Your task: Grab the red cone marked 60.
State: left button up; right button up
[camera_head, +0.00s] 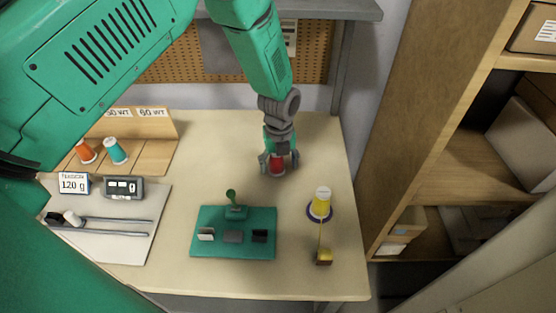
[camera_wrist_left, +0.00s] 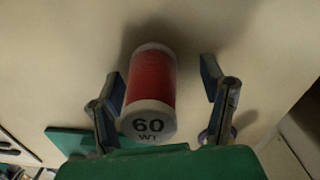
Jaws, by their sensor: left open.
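The red cone (camera_head: 277,167) stands on the table, partly hidden under my left gripper. In the left wrist view the red cone (camera_wrist_left: 152,80) has a pale end marked "60 WT" facing the camera. My left gripper (camera_head: 279,163) is directly above and around it. In the left wrist view my left gripper (camera_wrist_left: 165,82) is open, with one finger on each side of the cone. The left finger is close to the cone, and whether it touches cannot be told; a clear gap shows on the right. My right gripper is not in view.
A green fixture (camera_head: 205,249) lies front centre. A wooden rack (camera_head: 160,157) with orange and teal cones is at left, near a scale (camera_head: 124,188). Shelving (camera_head: 415,120) borders the right.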

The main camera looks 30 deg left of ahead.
pick_arm(q)
jog(key=shift+d+f, duration=0.15)
jog(key=shift+f, duration=0.15)
jog(key=shift+a, duration=0.4)
jog(key=shift+c, duration=1.2)
jog(key=shift+s+a+f, duration=0.1)
jog(key=shift+a+f, duration=0.05)
jog(key=shift+a, duration=0.2)
jog(key=c, duration=1)
